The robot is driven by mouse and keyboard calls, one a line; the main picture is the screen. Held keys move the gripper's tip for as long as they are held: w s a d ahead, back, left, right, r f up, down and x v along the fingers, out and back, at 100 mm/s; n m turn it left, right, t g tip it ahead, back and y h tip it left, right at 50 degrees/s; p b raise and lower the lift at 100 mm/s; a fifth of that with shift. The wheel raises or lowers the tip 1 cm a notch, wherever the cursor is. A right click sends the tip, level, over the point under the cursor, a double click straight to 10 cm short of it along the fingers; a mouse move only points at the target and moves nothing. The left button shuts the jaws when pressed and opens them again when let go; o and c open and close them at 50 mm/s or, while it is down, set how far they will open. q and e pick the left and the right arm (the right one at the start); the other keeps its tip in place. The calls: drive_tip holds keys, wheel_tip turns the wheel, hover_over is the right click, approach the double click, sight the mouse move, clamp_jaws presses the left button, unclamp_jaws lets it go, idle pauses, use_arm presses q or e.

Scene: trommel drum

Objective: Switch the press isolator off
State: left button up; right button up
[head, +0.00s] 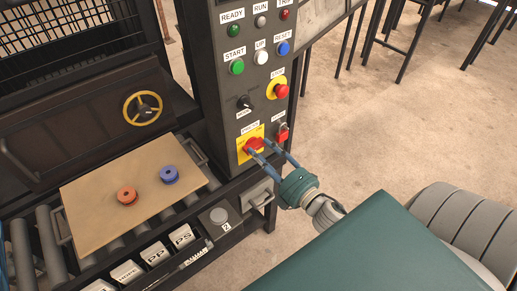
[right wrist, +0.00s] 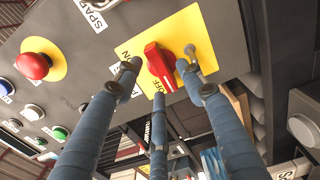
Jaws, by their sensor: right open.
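The press isolator is a red rotary handle (head: 254,144) on a yellow plate (head: 243,156), low on the dark control panel. In the right wrist view the red handle (right wrist: 158,62) stands out from the yellow plate (right wrist: 205,35), with OFF printed close to it; fingers partly cover the lettering. My right gripper (head: 258,149) is open, with its blue fingers spread around the handle, one to each side and one below. I cannot tell whether they touch it. Of my left gripper only a blue sliver seems to show at the left edge of the head view.
A red stop button (head: 281,91) and a black selector knob (head: 244,102) sit above the isolator. A board (head: 90,205) with an orange and a blue knob lies on rollers at left.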

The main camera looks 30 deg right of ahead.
drive_tip(key=s, duration=0.5)
drive_tip(key=shift+s+d+r, duration=0.1)
drive_tip(key=shift+s+d, duration=0.1)
drive_tip(key=shift+s, duration=0.2)
